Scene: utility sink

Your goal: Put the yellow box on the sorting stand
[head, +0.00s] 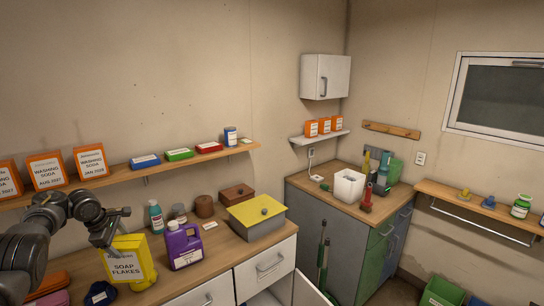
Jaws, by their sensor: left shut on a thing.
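The yellow box (128,263), labelled "SOAP FLAKES", is at the lower left, slightly tilted, at the counter (222,248). My left gripper (114,238) comes in from the left and is shut on the box's top edge. Whether the box's base touches the counter I cannot tell. I cannot pick out for certain which thing is the sorting stand. My right gripper is not in view.
A purple jug (184,246) stands just right of the yellow box, with a teal bottle (156,218) behind. A dark blue item (100,293) lies in front. A wall shelf (125,172) with orange boxes runs above. A drawer front (266,267) and open door are below.

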